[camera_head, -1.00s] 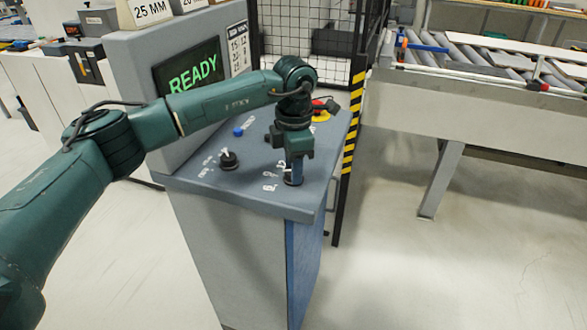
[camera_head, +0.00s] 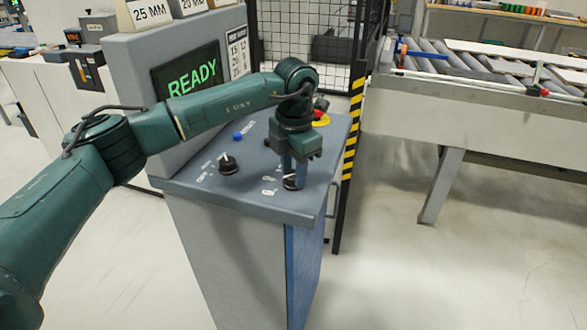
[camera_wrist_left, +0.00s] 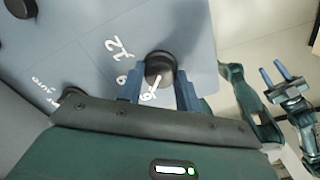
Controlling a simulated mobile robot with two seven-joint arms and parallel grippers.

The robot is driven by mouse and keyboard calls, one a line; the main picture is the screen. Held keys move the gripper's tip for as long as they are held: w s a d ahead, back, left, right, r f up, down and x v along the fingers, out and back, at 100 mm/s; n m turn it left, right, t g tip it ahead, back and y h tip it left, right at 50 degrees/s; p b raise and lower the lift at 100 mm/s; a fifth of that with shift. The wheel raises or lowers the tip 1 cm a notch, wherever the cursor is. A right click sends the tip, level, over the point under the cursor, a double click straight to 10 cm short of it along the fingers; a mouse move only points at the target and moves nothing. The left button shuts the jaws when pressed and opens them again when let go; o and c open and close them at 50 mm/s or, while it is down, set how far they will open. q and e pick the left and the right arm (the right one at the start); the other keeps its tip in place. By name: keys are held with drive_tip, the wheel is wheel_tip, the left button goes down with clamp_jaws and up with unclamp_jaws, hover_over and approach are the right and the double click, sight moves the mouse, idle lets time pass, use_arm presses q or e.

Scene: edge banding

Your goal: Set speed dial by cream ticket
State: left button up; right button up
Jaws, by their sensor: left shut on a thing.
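The black speed dial (camera_head: 291,184) sits near the front right corner of the console's sloped top. My left gripper (camera_head: 293,180) points down at it with its blue fingers on either side, shut on the dial. In the left wrist view the dial (camera_wrist_left: 159,66) is between the fingers, its white pointer aimed toward the gripper's palm. White numbers are printed beside it; some are hidden. A cream card (camera_head: 148,13) reading 25 MM stands on top of the console. My right gripper (camera_wrist_left: 276,74) shows at the right of the left wrist view, fingers apart and empty.
A second black knob (camera_head: 228,163), a blue button (camera_head: 238,136) and a red-and-yellow stop button (camera_head: 320,115) are on the console top. The screen (camera_head: 188,80) reads READY, beside a number chart (camera_head: 238,52). A striped post (camera_head: 354,120) stands close right.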

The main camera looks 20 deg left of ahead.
use_arm(q)
drive_tip(key=o, duration=1)
wheel_tip(320, 180, up, 13)
drive_tip(key=b, duration=0.1)
drive_tip(key=shift+d+r+b, duration=0.15)
drive_tip(key=shift+b, duration=0.25)
drive_tip(key=shift+s, duration=0.1)
